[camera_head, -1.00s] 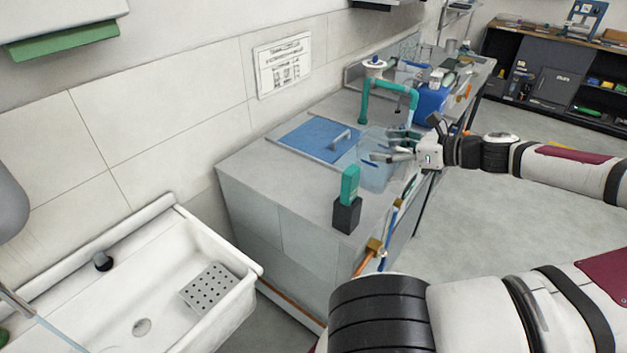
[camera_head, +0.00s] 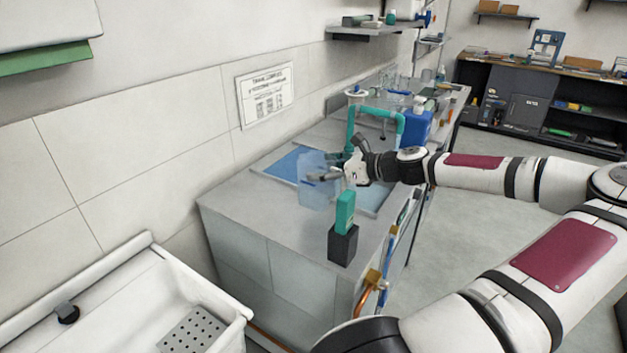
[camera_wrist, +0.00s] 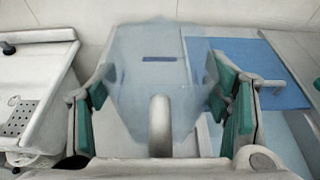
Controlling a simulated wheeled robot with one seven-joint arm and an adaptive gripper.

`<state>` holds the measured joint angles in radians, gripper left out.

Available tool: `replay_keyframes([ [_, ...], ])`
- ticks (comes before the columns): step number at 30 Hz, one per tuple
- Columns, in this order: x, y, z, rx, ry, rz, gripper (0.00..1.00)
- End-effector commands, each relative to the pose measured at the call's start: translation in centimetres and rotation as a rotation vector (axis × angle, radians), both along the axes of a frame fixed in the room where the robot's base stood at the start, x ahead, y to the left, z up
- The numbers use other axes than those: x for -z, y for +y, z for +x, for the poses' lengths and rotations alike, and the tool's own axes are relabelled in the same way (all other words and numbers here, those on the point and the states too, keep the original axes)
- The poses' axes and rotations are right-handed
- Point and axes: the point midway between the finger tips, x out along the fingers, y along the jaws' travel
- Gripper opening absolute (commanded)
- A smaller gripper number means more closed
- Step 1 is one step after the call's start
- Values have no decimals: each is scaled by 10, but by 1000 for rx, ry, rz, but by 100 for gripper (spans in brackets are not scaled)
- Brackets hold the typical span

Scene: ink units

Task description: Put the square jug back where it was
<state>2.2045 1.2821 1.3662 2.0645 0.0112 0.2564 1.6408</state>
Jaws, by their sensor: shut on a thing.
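The square jug (camera_head: 314,190) is translucent pale blue. My gripper (camera_head: 335,172) is shut on it and holds it over the grey counter, at the near side of the blue mat (camera_head: 285,165). In the wrist view the jug (camera_wrist: 150,75) stands between my teal-padded fingers (camera_wrist: 160,110), with its pale handle (camera_wrist: 160,128) toward me. A dark blue mark shows on or through its wall. The jug looks upright. I cannot tell whether its base touches the counter.
A green device in a black block (camera_head: 343,243) stands at the counter's near corner, close to the jug. A teal pipe arch (camera_head: 378,112) and a blue container (camera_head: 416,130) stand behind. A white sink (camera_head: 150,290) is at lower left. Bare counter (camera_head: 240,205) lies left of the jug.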

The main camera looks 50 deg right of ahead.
Motion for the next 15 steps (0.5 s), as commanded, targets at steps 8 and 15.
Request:
replay_keyframes([
  [8, 4, 0, 30, 1, -1, 0, 11],
  [15, 33, 1, 31, 1, -2, 2, 11],
])
